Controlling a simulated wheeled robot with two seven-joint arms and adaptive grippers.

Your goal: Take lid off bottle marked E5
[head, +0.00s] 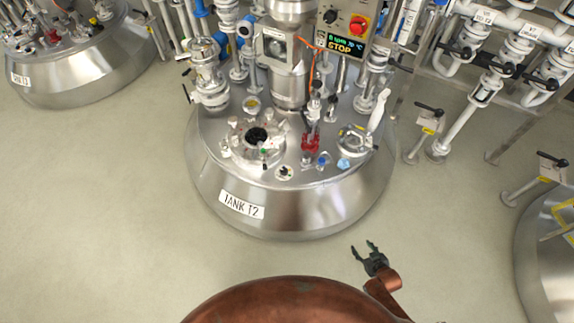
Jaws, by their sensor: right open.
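I cannot make out a bottle marked E5 or its lid in the head view. My right gripper (364,248) is open and empty, with its dark fingers apart. It is held in front of the steel tank labelled TANK T2 (300,215), near the tank's lower right edge in the picture, and appears apart from it. My left gripper is not in view.
The tank top carries an open round port (257,136), red fittings (310,143), a white-handled hatch (357,140) and several pipes. A control box (343,28) reading STOP stands above. Valve pipes (483,90) fill the upper right. Floor (100,220) at left is clear.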

